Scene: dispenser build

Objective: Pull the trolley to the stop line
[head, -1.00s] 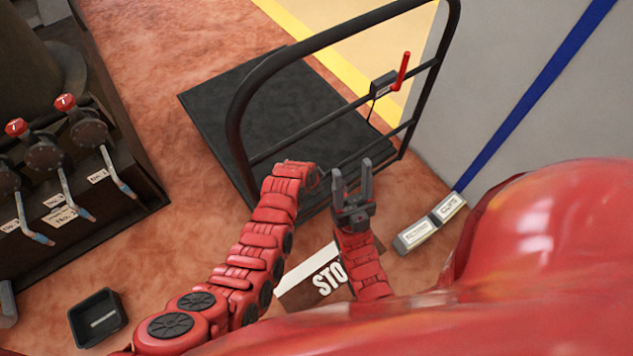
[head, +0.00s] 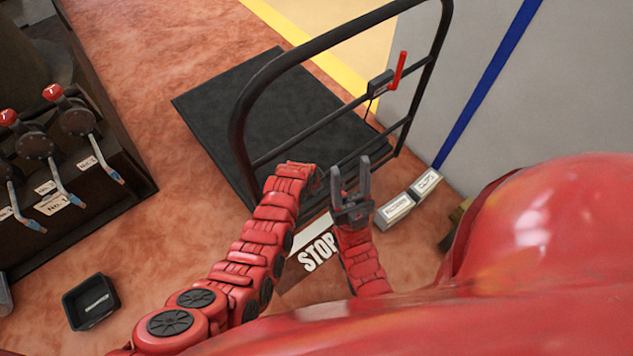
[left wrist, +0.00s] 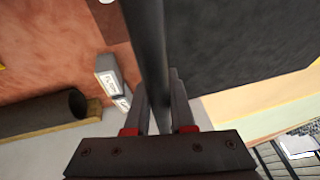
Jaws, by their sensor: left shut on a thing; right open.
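The trolley has a dark flat deck (head: 270,105) on the floor and a black tubular handle frame (head: 245,95) with a red lever (head: 399,70) on it. My left gripper (left wrist: 160,98) is shut on a dark bar of this frame (left wrist: 148,45) in the left wrist view. In the head view its jaws are mostly hidden at the end of my left arm. My right gripper (head: 350,178) is open and empty, near the lower frame.
A dark dispenser bench with several red-topped levers (head: 60,125) stands at the left. A black tray (head: 90,302) lies on the floor at lower left. Two pale labelled blocks (head: 408,198) lie right of the stop line, near the grey area with a blue stripe (head: 487,85).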

